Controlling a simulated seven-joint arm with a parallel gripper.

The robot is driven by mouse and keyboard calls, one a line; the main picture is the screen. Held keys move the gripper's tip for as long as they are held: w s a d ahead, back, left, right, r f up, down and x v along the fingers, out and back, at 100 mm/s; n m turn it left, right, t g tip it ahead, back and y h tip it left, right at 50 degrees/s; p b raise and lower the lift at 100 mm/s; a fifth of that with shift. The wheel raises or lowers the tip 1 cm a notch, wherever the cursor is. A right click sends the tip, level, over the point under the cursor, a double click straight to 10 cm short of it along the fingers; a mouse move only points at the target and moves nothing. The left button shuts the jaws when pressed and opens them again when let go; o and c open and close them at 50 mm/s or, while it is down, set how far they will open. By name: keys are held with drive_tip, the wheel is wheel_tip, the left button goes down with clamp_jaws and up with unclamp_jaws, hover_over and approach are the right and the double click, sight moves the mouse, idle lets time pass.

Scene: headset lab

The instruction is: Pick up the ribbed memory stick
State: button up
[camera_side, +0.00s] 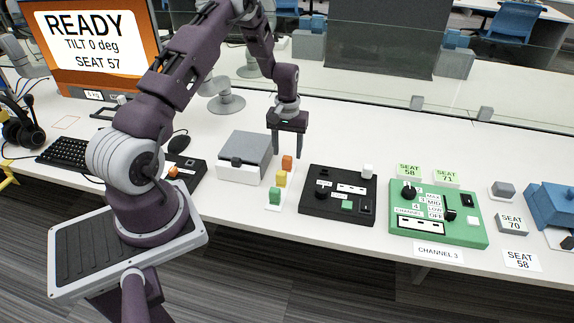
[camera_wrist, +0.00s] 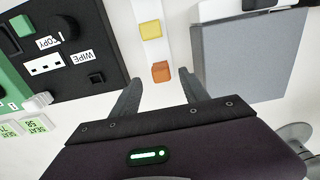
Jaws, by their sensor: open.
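A small white block (camera_side: 367,171) at the back right corner of the black panel (camera_side: 318,203) shows ridges in the wrist view (camera_wrist: 38,103); it looks like the ribbed memory stick. Orange (camera_side: 287,163), yellow (camera_side: 281,179) and green (camera_side: 274,196) blocks stand in a row on a white strip, left of the panel. Whether these have ribs is too small to tell. My gripper (camera_side: 288,154) is open and empty above the back end of that row. In the wrist view its fingertips (camera_wrist: 161,80) straddle the orange block (camera_wrist: 160,72), with no contact visible.
A grey box (camera_side: 244,156) stands close left of the row. The panel carries a knob (camera_wrist: 66,27), a slot plate and a green block (camera_side: 347,206). A green panel (camera_side: 446,229) lies further right. White table shows behind the black panel.

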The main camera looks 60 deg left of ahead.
sight(287, 157)
wheel_tip(287, 157, down, 5)
drive_tip(key=shift+a+f, duration=0.1)
drive_tip(key=shift+a, duration=0.05)
clamp_jaws()
wheel_tip(287, 157, up, 13)
idle(0.6)
drive_tip(key=w+d, duration=0.7)
drive_tip(key=d, duration=0.2)
drive_tip(key=shift+w+d, duration=0.25)
drive_tip(key=shift+d, duration=0.05)
drive_tip(key=shift+f, duration=0.1)
